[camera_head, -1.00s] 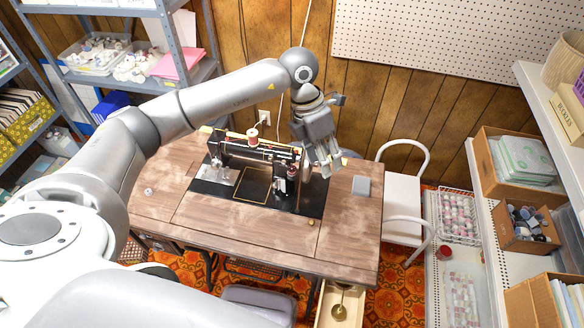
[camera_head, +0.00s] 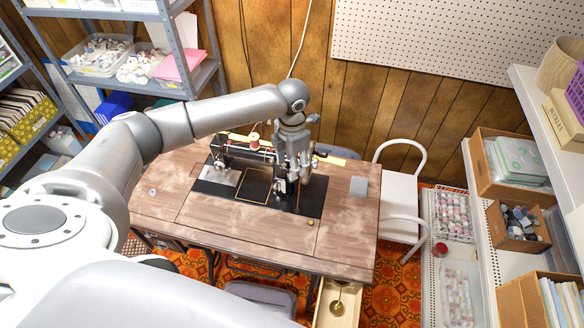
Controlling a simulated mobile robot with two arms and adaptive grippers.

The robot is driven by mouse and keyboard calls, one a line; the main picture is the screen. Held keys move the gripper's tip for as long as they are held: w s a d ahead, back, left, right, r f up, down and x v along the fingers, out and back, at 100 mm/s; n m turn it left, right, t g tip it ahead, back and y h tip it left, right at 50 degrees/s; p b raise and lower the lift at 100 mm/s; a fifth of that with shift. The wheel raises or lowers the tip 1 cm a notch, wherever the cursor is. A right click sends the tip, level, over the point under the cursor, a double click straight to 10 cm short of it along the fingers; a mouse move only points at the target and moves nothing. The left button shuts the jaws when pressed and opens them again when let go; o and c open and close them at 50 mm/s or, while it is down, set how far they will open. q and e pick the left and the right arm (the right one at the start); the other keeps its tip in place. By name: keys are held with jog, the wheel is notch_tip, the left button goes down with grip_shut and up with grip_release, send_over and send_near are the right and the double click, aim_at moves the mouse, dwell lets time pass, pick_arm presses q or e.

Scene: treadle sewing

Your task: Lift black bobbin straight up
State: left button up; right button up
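The black sewing machine (camera_head: 229,155) stands on its dark bed plate in the wooden table (camera_head: 240,232). My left gripper (camera_head: 293,176) points down at the right end of the machine, over or in front of its upright end. Its fingers cover that part. I cannot tell whether they touch anything or how far apart the tips are. I cannot make out a black bobbin; it may be hidden by the fingers or too small to see. A red and white thread spool (camera_head: 254,140) stands on top of the machine, left of the gripper. My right gripper is out of view.
A grey block (camera_head: 359,187) lies at the right of the tabletop, and a small brass-coloured piece (camera_head: 310,222) near the front. A white chair (camera_head: 401,200) stands right of the table. Metal shelving (camera_head: 180,45) is back left. The table's front is mostly clear.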

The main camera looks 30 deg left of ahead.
pick_arm(q)
jog(key=shift+f, duration=1.2)
jog(key=c, duration=0.8)
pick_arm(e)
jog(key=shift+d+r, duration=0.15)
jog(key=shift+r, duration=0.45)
pick_arm(q)
jog(key=shift+r, duration=0.15)
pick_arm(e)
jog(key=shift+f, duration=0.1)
pick_arm(q)
jog(key=shift+r, duration=0.3)
notch_tip(320, 180, up, 2)
jog(key=shift+w+b, duration=0.1)
jog(key=shift+b, duration=0.3)
jog(key=s+d+r+b, duration=0.4)
jog(key=s+d+r, duration=0.1)
jog(key=s+r, duration=0.7)
jog(key=shift+s+d+r+b, duration=0.2)
jog(key=shift+s+r+b, duration=0.2)
jog(key=shift+s, duration=0.15)
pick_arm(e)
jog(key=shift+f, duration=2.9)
